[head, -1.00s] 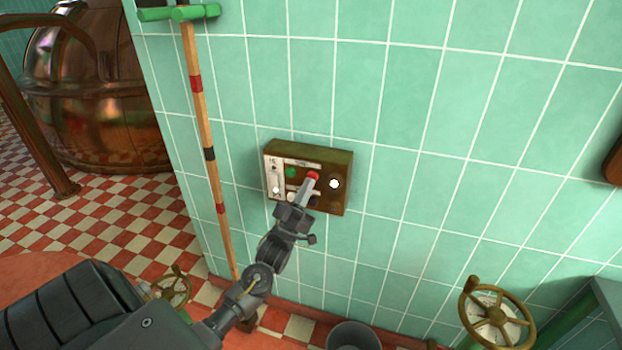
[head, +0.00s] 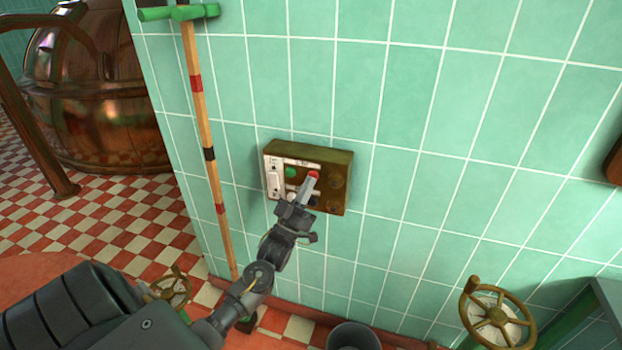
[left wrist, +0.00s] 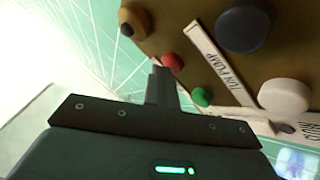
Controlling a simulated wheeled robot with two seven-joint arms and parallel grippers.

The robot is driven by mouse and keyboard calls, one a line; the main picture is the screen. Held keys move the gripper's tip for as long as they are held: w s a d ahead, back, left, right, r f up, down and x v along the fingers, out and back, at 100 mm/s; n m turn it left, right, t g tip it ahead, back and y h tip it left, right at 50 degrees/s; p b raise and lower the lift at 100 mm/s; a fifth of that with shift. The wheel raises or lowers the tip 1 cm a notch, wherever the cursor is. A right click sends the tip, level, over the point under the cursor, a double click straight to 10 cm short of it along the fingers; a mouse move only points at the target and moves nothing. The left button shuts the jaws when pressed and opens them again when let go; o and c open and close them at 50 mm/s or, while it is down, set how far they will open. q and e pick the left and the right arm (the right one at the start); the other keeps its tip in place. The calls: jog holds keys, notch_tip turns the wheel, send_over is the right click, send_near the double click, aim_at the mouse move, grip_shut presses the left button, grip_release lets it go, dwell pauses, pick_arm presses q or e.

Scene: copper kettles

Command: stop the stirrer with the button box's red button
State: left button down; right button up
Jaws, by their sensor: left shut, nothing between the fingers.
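The button box (head: 338,160) is a brown box mounted on the tiled wall in the head view. Its red button (head: 314,174) is near the middle of its face, with a green button (head: 291,172) to the left. My left gripper (head: 309,183) is shut and empty, its fingertips at the red button's lower edge. In the left wrist view the fingertips (left wrist: 157,66) are right beside the red button (left wrist: 173,61); I cannot tell if they touch it. The green button (left wrist: 202,96) and a "TUN PUMP" label (left wrist: 220,62) are close by. My right gripper is out of view.
A wooden pole (head: 202,120) with a green top leans at the wall left of the box. A copper kettle (head: 90,90) stands at the back left. A brass handwheel (head: 497,314) and a bucket (head: 353,336) are below right.

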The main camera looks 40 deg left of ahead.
pick_arm(q)
jog(key=shift+s+d+p, duration=0.3)
jog(key=shift+s+p, duration=0.15)
jog(key=shift+s, duration=0.4)
jog(key=shift+s+d+p, duration=0.25)
jog(key=shift+s+p, duration=0.1)
jog(key=shift+s, duration=0.45)
jog(key=shift+s+d+p, duration=0.3)
jog(key=shift+s+p, duration=0.05)
jog(key=shift+s, duration=0.4)
jog(key=shift+s+d+p, duration=0.25)
jog(key=shift+s+p, duration=0.1)
jog(key=shift+s, duration=0.45)
